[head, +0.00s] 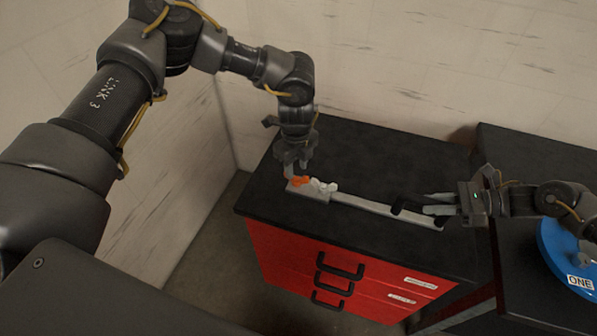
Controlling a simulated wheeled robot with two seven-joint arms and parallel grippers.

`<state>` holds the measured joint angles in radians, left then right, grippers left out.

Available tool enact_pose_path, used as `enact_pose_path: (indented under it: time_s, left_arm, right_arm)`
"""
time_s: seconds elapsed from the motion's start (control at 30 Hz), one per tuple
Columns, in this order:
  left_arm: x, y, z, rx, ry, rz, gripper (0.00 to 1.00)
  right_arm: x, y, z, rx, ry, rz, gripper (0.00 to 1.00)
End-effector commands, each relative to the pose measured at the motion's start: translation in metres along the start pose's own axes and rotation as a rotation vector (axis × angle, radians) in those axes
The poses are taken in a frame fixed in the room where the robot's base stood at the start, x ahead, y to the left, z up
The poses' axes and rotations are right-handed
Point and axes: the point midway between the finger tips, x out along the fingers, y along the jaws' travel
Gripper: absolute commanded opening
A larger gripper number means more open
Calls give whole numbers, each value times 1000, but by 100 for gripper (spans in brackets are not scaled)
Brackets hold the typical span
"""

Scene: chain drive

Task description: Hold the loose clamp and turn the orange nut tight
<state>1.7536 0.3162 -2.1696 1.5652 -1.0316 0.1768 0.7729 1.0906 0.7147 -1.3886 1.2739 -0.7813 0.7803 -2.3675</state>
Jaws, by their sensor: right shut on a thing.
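The orange nut (300,181) sits at the left end of a long pale rail (365,204) on the black cabinet top. White knobbed pieces (323,186) stand just to its right. My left gripper (296,172) points down right above the nut; whether its fingers touch the nut or how far apart they are is too small to tell. At the rail's right end, my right gripper (428,204) lies nearly level and is shut on a dark piece (399,206), which looks like the loose clamp. The gripper fingers hide part of this piece.
The rail lies on a black-topped cabinet (390,155) with red drawers (320,270) and black handles. A second dark table (535,155) stands to the right, with a round blue object (565,262) marked ONE. Pale walls close off the back and left.

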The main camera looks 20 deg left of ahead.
Motion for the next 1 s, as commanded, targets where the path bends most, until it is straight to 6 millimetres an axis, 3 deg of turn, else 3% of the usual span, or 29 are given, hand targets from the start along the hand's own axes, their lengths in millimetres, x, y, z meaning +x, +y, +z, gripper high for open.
enact_pose_path:
  time_s: [0.2, 0.57, 0.83, 1.0]
  left_arm:
    - [24, 0, 0, 1, 1, 0, 36]
    - [29, 0, 0, 1, 0, -1, 36]
    - [28, 0, 0, 1, 0, -1, 2]
    - [28, 0, 0, 1, 0, -1, 0]
  right_arm:
    - [0, 0, 0, 1, 1, -1, 0]
    - [0, 0, 0, 1, 1, -1, 0]
    - [0, 0, 0, 1, 1, -1, 0]
    - [0, 0, 0, 0, 1, -1, 0]
